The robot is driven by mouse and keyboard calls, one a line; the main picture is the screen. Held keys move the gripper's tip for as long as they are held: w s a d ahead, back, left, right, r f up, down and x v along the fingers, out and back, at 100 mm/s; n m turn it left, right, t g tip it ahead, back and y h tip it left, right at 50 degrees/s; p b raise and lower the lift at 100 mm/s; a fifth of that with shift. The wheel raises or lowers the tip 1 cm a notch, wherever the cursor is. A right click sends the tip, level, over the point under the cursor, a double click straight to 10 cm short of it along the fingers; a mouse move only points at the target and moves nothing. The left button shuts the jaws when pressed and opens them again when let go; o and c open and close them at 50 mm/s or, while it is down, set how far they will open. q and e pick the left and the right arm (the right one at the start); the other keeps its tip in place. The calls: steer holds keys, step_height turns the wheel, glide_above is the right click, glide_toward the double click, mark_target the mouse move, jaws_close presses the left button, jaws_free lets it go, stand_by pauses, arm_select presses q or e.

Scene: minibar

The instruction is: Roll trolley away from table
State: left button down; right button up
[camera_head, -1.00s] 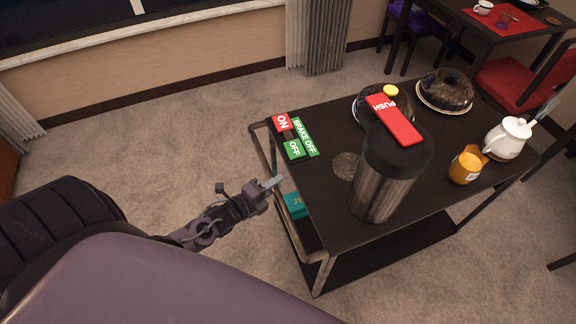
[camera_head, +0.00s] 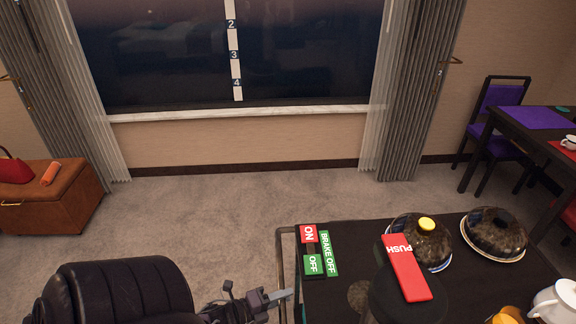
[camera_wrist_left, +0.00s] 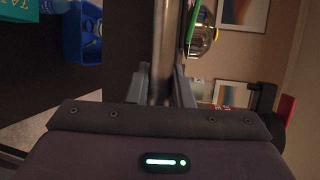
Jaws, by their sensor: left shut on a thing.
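My left gripper (camera_head: 280,297) is at that frame, at the bottom of the view. In the left wrist view a metal bar (camera_wrist_left: 162,50) of the trolley stands between the fingers (camera_wrist_left: 162,88), and the gripper is shut on it. The dining table (camera_head: 476,160) is at the far right, behind the trolley. My right gripper is not in view.
The trolley carries two domed dishes (camera_head: 424,245) (camera_head: 493,236), a flask with a red PUSH lever (camera_head: 405,268) and a white teapot (camera_head: 557,300). Carpet (camera_head: 200,215) is clear left of the trolley. A brown ottoman (camera_head: 75,205) stands far left. A purple chair (camera_head: 497,97) is by the table.

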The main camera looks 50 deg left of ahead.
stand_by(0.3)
arm_select(q)
steer(key=c, duration=1.3)
jaws_free()
steer(key=shift+a, duration=0.1)
steer(key=shift+s, duration=0.1)
steer(key=v, duration=0.7)
steer(key=shift+s+b, duration=0.35)
steer(key=shift+b, duration=0.05)
steer(key=shift+a, duration=0.1)
